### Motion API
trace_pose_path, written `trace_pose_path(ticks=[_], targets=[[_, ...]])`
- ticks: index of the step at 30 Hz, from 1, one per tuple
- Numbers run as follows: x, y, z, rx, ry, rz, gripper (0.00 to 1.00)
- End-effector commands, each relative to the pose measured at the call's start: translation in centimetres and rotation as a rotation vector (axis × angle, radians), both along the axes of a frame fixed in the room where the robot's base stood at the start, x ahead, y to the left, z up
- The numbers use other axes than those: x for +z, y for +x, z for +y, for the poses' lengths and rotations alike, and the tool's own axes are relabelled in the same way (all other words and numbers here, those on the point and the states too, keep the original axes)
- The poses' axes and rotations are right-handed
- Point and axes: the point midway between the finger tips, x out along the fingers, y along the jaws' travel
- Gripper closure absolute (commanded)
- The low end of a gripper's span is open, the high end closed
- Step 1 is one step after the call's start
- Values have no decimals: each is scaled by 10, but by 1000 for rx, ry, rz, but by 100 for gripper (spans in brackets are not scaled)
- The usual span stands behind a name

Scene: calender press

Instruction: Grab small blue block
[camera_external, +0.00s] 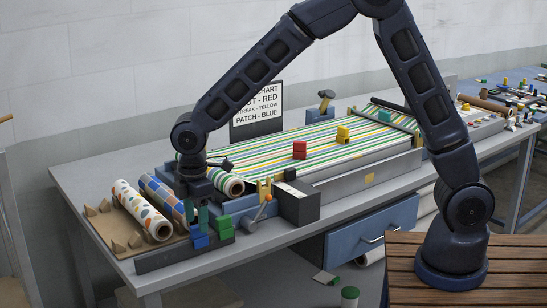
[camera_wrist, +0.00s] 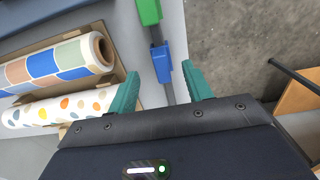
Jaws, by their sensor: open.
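The small blue block (camera_external: 199,241) stands at the near left end of the table, on a narrow grey rail, directly below my gripper (camera_external: 197,214). In the wrist view the blue block (camera_wrist: 163,65) appears between and just ahead of the two teal fingertips of my gripper (camera_wrist: 163,76). There is a gap on both sides of it. The fingers are open and hold nothing. Whether the fingertips are level with the block or above it is hard to tell.
A green block (camera_external: 223,229) stands close beside the blue one on the same rail (camera_external: 160,259). Patterned rolls, one dotted (camera_external: 143,212) and one checked (camera_external: 163,195), lie to the left.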

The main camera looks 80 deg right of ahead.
Motion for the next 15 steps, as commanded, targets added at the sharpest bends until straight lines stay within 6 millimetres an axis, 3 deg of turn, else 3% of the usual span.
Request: trace_pose_path(ticks=[9, 15], targets=[[-40, -3, 2, 0, 0, 1, 50], [-45, -3, 2, 0, 1, -1, 50]])
